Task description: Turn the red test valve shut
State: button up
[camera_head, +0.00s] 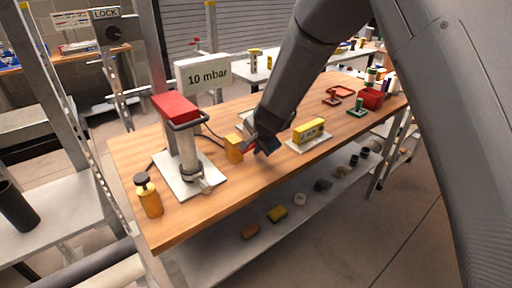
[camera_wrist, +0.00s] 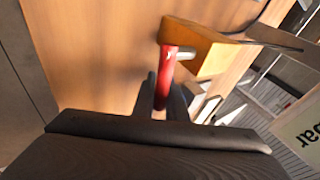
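The red test valve handle (camera_wrist: 167,75) is a short red lever joined to a brass-yellow valve body (camera_wrist: 205,50) in the wrist view. In the head view the valve body (camera_head: 234,149) stands over the wooden bench, with a little of the red handle (camera_head: 249,149) showing beside my gripper (camera_head: 262,145). In the wrist view my gripper (camera_wrist: 163,100) has one dark finger on each side of the lever, with no clear gap, and appears shut on it. The lever's lower end is hidden between the fingers.
Left of the valve, a red-topped stand with a "10 mbar" sign (camera_head: 207,73) rises from a white plate. An amber bottle (camera_head: 149,196) stands at the bench's near left. A yellow block (camera_head: 309,130) sits to the right. A lower shelf (camera_head: 215,262) holds several small items.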

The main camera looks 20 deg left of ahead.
jog(key=o, duration=0.4)
jog(key=shift+o, duration=0.2)
jog(key=shift+r, duration=0.1)
jog(key=p+v, duration=0.2)
jog(key=v, duration=0.5)
jog(key=shift+r, duration=0.25)
jog(key=shift+s+d, duration=0.1)
jog(key=shift+s, duration=0.05)
jog(key=shift+c, duration=0.3)
